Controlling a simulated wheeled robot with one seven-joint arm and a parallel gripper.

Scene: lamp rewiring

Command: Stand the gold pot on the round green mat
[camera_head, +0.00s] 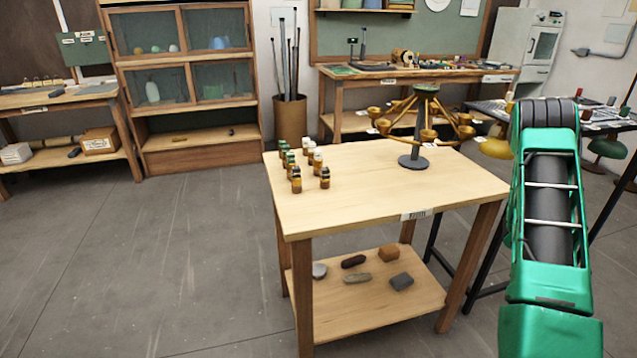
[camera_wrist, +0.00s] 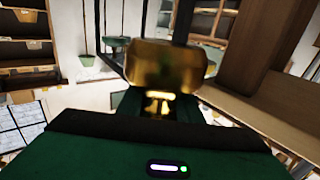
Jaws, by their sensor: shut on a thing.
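A gold, shiny, rounded block-like thing (camera_wrist: 165,68), which looks like the gold pot, fills the middle of the wrist view. My gripper (camera_wrist: 160,100) is shut on it; its lower part is partly hidden by the dark jaws. In the head view my green arm reaches in at the right, and its gripper and the pot are hidden behind it. I cannot make out a round green mat for certain. A small green shape (camera_wrist: 116,42) shows behind the pot in the wrist view, but I cannot tell what it is.
A wooden table (camera_head: 350,205) holds several small bottles (camera_head: 297,172) and a brass multi-armed lamp (camera_head: 426,125). Its lower shelf holds several stones. The table's front top is clear.

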